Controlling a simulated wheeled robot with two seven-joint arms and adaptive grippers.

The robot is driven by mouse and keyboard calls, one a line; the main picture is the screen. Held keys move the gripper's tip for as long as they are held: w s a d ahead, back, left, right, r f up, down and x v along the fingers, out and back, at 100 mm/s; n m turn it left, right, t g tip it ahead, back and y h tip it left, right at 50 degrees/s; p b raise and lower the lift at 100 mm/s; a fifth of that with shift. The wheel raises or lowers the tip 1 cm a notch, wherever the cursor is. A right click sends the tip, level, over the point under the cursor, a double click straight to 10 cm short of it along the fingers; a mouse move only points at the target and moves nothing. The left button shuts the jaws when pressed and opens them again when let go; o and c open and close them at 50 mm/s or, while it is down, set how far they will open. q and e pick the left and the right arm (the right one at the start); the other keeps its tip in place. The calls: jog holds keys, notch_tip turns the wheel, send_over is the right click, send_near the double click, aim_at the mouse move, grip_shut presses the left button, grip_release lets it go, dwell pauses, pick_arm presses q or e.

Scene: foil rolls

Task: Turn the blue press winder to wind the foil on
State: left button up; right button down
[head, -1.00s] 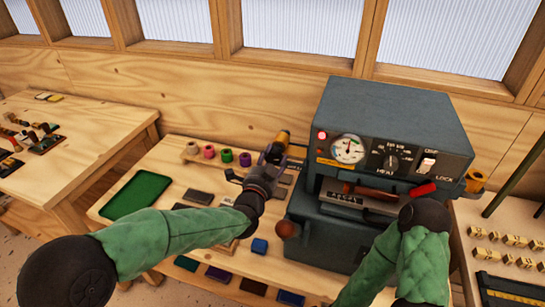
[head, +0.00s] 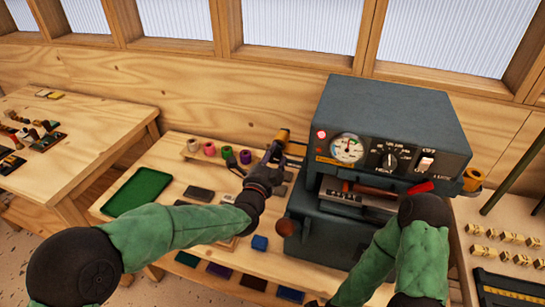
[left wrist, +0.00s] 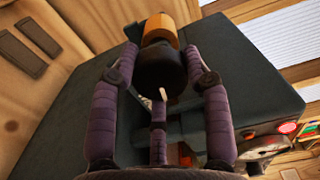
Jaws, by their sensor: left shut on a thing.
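The dark blue-grey press (head: 390,110) stands at the right of the bench. On its left side an orange-gold foil roll (head: 283,136) with a dark winder knob shows; in the left wrist view the knob (left wrist: 160,70) is black and the roll (left wrist: 160,28) lies beyond it. My left gripper (head: 275,154) is at this side of the press, shut on the knob, with a purple finger on each side of it. My right arm reaches to the front of the press; its wrist hides the right gripper.
A second gold roll (head: 473,179) is on the press's right side.

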pick_arm(q)
jog(key=shift+r, duration=0.15)
jog(key=o, duration=1.1)
jog(key=shift+d, duration=0.15)
jog(key=shift+o, duration=0.2)
jog(key=shift+s, duration=0.1)
jog(key=v, duration=1.2)
jog(key=s+a+f+n+g+y, duration=0.15)
jog(key=f+n+g, duration=0.35)
jog(key=f, duration=0.8)
jog(key=s+a+f+n+g+y, duration=0.1)
jog(key=a+f+n+g, duration=0.35)
jog(key=f, duration=0.95)
jog(key=s+f+n+g, duration=0.7)
jog(key=s+f+n, duration=0.7)
jog(key=s+f, duration=0.4)
jog(key=shift+s+f+h, duration=0.3)
jog(key=shift+s+h, duration=0.15)
jog(key=shift+s, duration=0.25)
